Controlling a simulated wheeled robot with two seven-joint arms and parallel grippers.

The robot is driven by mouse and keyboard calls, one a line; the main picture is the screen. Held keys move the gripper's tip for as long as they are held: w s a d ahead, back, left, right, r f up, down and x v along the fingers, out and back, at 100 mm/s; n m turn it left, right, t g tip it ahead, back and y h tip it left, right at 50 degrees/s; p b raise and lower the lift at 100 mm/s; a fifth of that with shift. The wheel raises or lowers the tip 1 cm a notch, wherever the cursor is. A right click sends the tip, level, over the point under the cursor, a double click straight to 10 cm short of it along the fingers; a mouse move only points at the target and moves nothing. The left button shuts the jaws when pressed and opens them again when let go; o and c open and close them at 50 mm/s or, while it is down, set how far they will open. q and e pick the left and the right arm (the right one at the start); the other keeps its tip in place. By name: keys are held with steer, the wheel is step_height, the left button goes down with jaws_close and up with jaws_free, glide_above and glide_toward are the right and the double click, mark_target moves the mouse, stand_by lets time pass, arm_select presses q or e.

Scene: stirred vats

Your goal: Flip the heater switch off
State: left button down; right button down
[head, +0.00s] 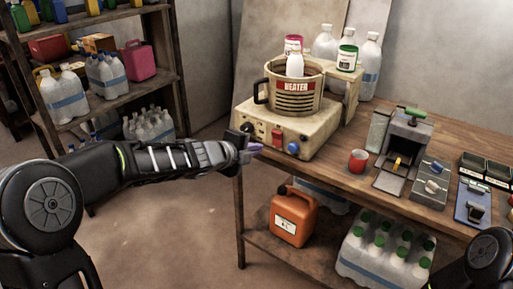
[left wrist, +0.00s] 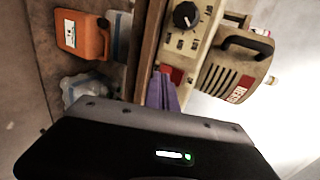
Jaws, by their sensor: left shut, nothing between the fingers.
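The heater (head: 318,128) is a cream box on the workbench, with a vat labelled HEATER (head: 295,90) on top. Its front has a red switch (head: 277,137), a blue round part (head: 293,147) and a dark dial. My left gripper (head: 250,151) is shut and empty, its purple fingers just in front of the heater's front face, below the red switch. In the left wrist view the purple fingertips (left wrist: 162,91) lie close to the red switch (left wrist: 175,74) and partly hide it; the black dial (left wrist: 186,15) is farther up. I cannot tell contact or the switch's position. My right gripper is out of view.
A red cup (head: 358,160) and a grey device (head: 405,145) stand on the bench to the right. White bottles stand behind the vat. An orange jug (head: 293,215) and green-capped bottles (head: 385,250) are on the lower shelf. The floor at left is clear.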

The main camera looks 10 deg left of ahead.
arm_select(q)
steer(key=s+a, duration=0.2)
steer(key=s, duration=0.5)
steer(key=shift+a+r+p, duration=0.25)
steer(key=shift+r+p, duration=0.05)
steer(key=shift+s, duration=0.1)
